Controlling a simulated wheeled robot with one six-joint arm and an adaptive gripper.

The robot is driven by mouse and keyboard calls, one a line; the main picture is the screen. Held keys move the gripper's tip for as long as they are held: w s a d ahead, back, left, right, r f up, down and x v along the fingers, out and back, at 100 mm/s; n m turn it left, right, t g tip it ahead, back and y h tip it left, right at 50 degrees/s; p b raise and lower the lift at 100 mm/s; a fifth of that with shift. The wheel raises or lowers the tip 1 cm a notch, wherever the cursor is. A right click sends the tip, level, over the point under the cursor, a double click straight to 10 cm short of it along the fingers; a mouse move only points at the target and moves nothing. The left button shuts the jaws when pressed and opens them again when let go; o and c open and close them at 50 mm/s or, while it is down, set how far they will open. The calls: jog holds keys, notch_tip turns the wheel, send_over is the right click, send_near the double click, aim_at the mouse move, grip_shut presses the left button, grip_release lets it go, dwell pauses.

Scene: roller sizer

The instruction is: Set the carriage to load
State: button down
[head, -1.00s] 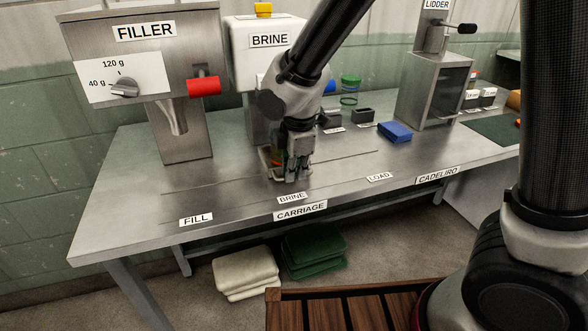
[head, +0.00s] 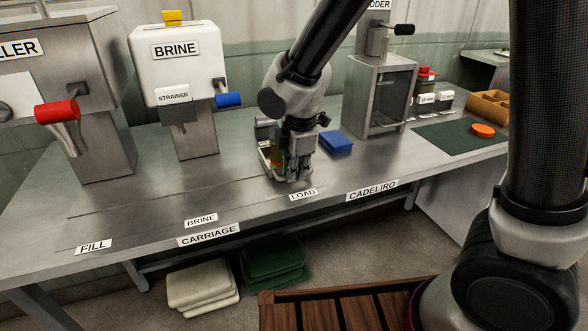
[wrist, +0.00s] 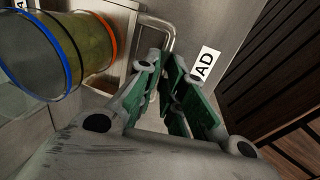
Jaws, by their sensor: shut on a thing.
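My gripper (head: 292,175) is low over the steel bench, just behind the LOAD label (head: 304,195). In the wrist view its green-padded fingers (wrist: 172,75) are closed around the bent metal handle (wrist: 163,24) of the carriage (wrist: 124,76). A jar (wrist: 90,45) with a blue ring and an orange ring stands beside the handle, on the carriage. In the head view my gripper and arm hide most of the carriage and jar. The LOAD label also shows partly in the wrist view (wrist: 205,64). The BRINE label (head: 201,220) and FILL label (head: 94,247) lie further left.
The brine machine (head: 176,60) with a blue handle stands left, and the filler (head: 60,90) is further left. The lidder (head: 378,95) and a blue cloth (head: 337,142) are behind and right of my gripper. The bench is clear toward FILL.

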jog(key=shift+w+d, duration=0.1)
jog(key=shift+d, duration=0.2)
jog(key=c, duration=1.5)
grip_release()
jog(key=shift+d, duration=0.15)
jog(key=shift+r, duration=0.15)
jog(key=r, duration=0.3)
jog(key=s+r, duration=0.1)
jog(key=r, duration=0.3)
jog(key=s+r, duration=0.1)
jog(key=r, duration=0.3)
jog(key=shift+s+d+r, duration=0.1)
jog(key=shift+d+r, duration=0.15)
